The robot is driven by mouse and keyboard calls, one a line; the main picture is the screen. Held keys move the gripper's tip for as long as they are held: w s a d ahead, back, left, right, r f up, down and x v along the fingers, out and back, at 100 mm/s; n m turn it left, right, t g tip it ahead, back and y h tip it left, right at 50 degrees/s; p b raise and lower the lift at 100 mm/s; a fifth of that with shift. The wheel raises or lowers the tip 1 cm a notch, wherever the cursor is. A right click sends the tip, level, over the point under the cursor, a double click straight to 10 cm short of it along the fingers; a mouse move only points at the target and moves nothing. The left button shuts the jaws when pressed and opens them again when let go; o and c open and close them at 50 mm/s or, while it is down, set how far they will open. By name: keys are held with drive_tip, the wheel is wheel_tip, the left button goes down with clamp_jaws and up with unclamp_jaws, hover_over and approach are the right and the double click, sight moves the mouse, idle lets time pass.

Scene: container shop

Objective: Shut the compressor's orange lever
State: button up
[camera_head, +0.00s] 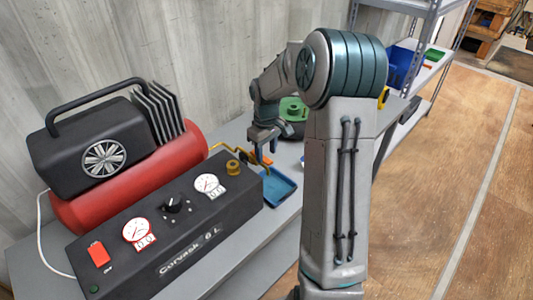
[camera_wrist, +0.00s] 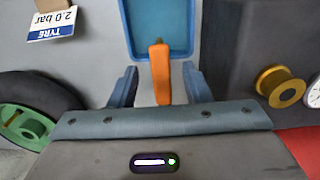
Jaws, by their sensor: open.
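The compressor has a red tank (camera_head: 85,205), a black motor housing (camera_head: 70,150) and a black control panel (camera_head: 150,245). The orange lever (camera_wrist: 160,75) lies between my open fingers in the wrist view, with clear gaps on both sides; its upper end overlaps a blue tray (camera_wrist: 128,30). In the head view only a small orange bit of the lever (camera_head: 266,159) shows under my gripper (camera_head: 264,148), by a yellow hose at the panel's right end. My gripper is open and empty, pointing down around the lever; whether it touches cannot be told.
The blue tray (camera_head: 279,187) sits on the grey bench beside the panel. A tyre with a green hub (camera_head: 292,108) stands behind my gripper. A brass knob (camera_wrist: 280,86) sticks up from the panel. A tyre pressure card (camera_wrist: 52,25) lies nearby. Grey shelving stands at the back.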

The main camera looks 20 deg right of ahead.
drive_tip(key=shift+f, duration=0.95)
drive_tip(key=shift+c, duration=0.3)
clamp_jaws()
